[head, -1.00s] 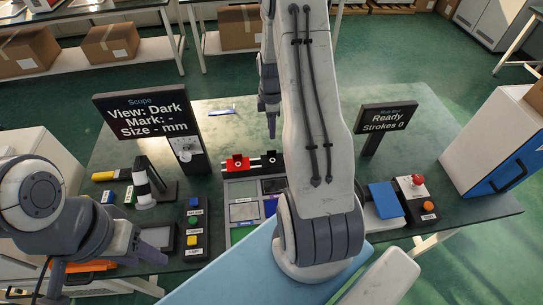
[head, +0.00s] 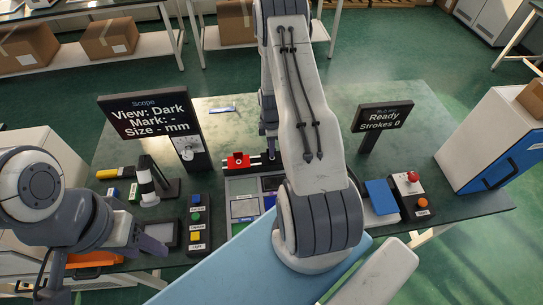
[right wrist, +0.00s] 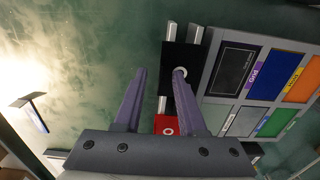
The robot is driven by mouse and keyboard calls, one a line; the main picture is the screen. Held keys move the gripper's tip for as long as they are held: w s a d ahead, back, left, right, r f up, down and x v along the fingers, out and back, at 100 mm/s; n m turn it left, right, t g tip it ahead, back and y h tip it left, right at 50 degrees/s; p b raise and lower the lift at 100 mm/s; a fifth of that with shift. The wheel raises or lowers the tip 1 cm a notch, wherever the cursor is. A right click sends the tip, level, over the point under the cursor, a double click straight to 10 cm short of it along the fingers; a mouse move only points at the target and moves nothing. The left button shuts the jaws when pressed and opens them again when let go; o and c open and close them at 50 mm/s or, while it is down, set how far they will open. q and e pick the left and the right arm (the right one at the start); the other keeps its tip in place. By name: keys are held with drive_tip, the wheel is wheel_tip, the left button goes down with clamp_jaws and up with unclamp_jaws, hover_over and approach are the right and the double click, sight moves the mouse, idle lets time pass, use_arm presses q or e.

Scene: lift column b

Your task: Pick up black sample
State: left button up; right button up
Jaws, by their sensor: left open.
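The black sample (right wrist: 188,58) is a dark block with a pale ring, seated on two light rails in the right wrist view. The red sample (right wrist: 161,123) sits beside it on the same rails, and also shows in the head view (head: 236,160). My right gripper (right wrist: 160,73) is open and empty; one finger overlaps the black sample in view and the other is over bare table to its left. I cannot tell the height gap. In the head view my right arm mostly hides the black sample. My left gripper (head: 152,243) is open at the lower left, away from the samples.
A grey tray (head: 229,185) with coloured, labelled compartments lies next to the rails. The scope screen (head: 150,115) and button panel (head: 197,225) stand to the left.

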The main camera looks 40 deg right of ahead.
clamp_jaws()
idle(1.4)
